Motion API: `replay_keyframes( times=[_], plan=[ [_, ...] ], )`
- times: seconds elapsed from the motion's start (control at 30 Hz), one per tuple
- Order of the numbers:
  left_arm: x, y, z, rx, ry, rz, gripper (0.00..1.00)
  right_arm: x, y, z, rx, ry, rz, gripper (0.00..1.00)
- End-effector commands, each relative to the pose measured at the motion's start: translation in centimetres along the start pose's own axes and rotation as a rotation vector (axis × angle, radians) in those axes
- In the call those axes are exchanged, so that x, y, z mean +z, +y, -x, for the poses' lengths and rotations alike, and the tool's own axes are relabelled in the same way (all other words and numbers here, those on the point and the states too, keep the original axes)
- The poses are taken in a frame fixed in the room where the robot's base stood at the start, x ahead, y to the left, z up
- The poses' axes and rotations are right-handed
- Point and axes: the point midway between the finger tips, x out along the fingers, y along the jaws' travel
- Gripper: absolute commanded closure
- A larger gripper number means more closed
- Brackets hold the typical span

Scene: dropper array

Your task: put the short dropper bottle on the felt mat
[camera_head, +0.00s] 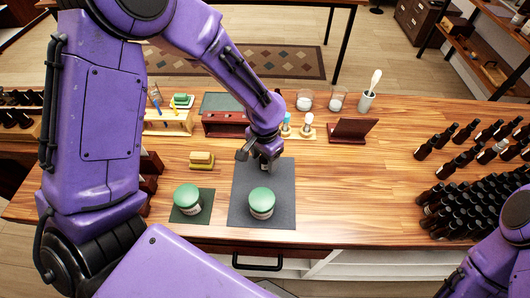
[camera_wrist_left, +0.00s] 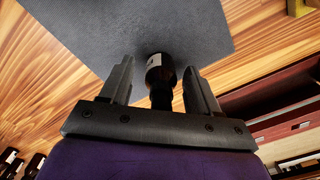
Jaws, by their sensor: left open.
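The grey felt mat (camera_head: 281,182) lies flat on the wooden table near its front edge. It also shows in the left wrist view (camera_wrist_left: 105,30). My left gripper (camera_head: 263,161) is low over the mat's back part. In the left wrist view, my open left gripper (camera_wrist_left: 158,85) has its two fingers on either side of a dark dropper bottle (camera_wrist_left: 160,72) with a pale label. The bottle appears to stand on the mat, with gaps to both fingers. In the head view the gripper mostly hides this bottle. My right gripper is out of view.
A green-lidded jar (camera_head: 261,202) stands on the mat's front part. Another green-lidded jar (camera_head: 187,197) stands on a small green mat to the left. Many dark bottles (camera_head: 460,205) crowd the right side. Table space between them and the mat is clear.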

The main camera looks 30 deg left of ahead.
Motion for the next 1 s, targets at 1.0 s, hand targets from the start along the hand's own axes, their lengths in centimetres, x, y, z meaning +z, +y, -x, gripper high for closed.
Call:
replay_keyframes(
  times=[1.0],
  plan=[
    [0.0, 0.0, 11.8, 0.000, 0.002, 0.000, 0.39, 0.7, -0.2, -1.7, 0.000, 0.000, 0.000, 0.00]
  ],
)
